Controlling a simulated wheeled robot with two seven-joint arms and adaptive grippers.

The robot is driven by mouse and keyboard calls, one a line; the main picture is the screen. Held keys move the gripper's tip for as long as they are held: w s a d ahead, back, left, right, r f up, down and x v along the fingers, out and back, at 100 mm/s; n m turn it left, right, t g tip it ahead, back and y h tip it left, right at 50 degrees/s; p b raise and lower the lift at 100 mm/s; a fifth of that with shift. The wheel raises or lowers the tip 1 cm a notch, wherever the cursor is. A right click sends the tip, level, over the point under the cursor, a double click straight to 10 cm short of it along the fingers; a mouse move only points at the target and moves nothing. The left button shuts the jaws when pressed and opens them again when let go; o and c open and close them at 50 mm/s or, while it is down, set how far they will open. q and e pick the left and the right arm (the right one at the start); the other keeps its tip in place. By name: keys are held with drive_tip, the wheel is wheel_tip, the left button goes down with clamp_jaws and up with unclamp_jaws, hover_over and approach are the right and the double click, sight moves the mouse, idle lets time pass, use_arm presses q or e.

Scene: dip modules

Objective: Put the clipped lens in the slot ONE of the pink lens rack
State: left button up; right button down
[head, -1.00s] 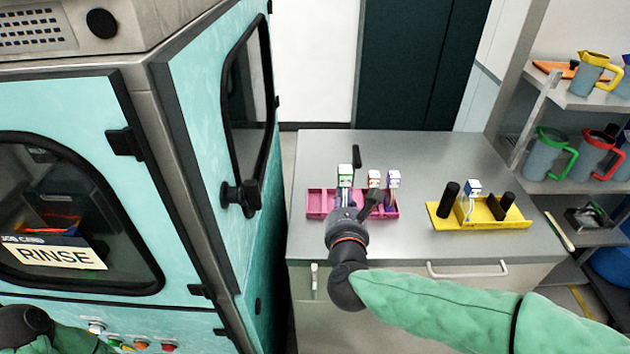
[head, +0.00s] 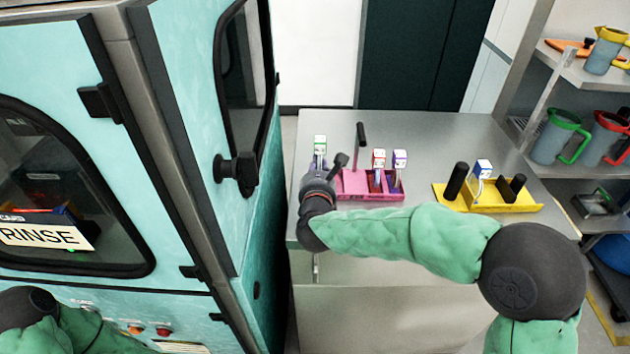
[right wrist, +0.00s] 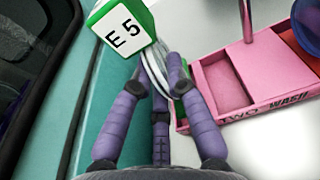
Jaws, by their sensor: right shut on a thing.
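My right gripper (head: 318,176) is shut on the clipped lens, whose green and white clip (head: 320,145) stands up above the fingers. In the right wrist view the clip (right wrist: 122,30) reads "E 5", and pale loops hang below it between the purple fingers (right wrist: 160,80). The lens itself is mostly hidden. The pink lens rack (head: 372,197) lies just right of the gripper. The wrist view shows empty compartments in the rack (right wrist: 222,85) and the words "TWO" and "WASH" on its edge. My left gripper is out of view.
A red-and-white clip (head: 379,158) and a purple-and-white clip (head: 400,158) stand in the rack's right part. A dark-topped rod (head: 360,135) rises behind. A yellow rack (head: 490,200) sits to the right on the grey counter (head: 440,135). The teal machine (head: 185,120) is close on the left.

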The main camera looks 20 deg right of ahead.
drive_tip(key=shift+w+f, duration=0.6)
drive_tip(key=shift+f, duration=0.05)
wheel_tip(320, 180, down, 4)
drive_tip(key=shift+w+a+r+b, duration=0.15)
drive_tip(key=shift+r+b, duration=0.1)
drive_tip(key=shift+b, duration=0.6)
drive_tip(key=shift+r, duration=0.1)
drive_tip(key=c, duration=1.7)
unclamp_jaws()
drive_tip(key=shift+f, duration=0.2)
drive_tip(key=shift+o, duration=1)
drive_tip(key=shift+r, duration=0.1)
